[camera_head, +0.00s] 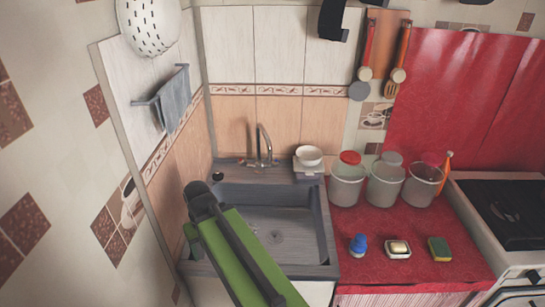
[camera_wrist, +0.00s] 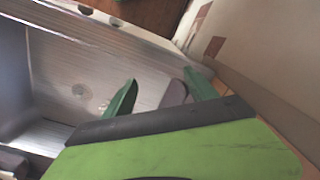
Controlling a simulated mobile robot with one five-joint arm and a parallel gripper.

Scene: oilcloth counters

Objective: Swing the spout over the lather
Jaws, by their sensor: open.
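The metal spout (camera_head: 263,146) rises at the back of the grey sink (camera_head: 322,225), in front of the tiled wall. Its curved neck stands above the back rim. I cannot make out any lather in the basin; my arm covers the left part of it. My gripper (camera_wrist: 160,90) is open, its two green fingers apart. In the wrist view it is over the sink, close to the wall side, with the drain (camera_wrist: 80,90) to its left. A small grey shape (camera_wrist: 175,93) shows between the fingers; I cannot tell what it is. The spout is not recognisable there.
A white bowl (camera_head: 309,156) sits at the sink's back right corner. Several lidded jars (camera_head: 347,184) stand on the red counter (camera_head: 340,262). A towel (camera_head: 175,99) hangs left.

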